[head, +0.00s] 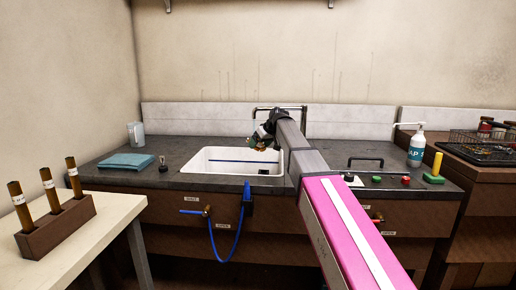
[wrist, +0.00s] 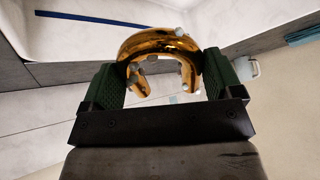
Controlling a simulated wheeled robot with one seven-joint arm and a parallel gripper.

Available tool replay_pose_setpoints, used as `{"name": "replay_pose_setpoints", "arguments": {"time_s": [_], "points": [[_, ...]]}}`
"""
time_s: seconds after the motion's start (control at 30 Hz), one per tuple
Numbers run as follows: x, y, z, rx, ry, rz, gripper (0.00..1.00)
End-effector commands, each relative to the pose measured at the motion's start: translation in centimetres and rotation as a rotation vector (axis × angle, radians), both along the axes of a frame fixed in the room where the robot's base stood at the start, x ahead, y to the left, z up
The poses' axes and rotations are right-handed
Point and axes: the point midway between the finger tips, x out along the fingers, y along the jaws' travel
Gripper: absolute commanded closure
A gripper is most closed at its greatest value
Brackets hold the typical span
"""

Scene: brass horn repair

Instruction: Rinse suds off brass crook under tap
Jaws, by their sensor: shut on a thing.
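In the wrist view my gripper (wrist: 165,88) is shut on the brass crook (wrist: 160,45), a shiny curved tube, with a green pad on each side of it. Several small whitish blobs, like suds, sit on the crook. In the head view my gripper (head: 262,138) is over the right part of the white sink (head: 215,167), and the crook is too small to make out clearly there. The dark tap (head: 285,108) rises behind the sink, partly hidden by my arm. I cannot tell whether water runs.
A blue hose (head: 225,259) hangs at the sink front. A folded teal cloth (head: 128,161) and clear jug (head: 136,134) stand left. A rack with tubes (head: 55,225) sits on the near-left table.

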Motion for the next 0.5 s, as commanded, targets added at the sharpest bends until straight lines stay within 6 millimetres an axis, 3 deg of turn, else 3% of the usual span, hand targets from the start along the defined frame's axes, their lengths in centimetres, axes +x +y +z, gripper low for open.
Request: {"name": "replay_pose_setpoints", "arguments": {"time_s": [0.5], "points": [[-0.68,0.08,0.00,0.000,0.000,0.000,0.40]]}}
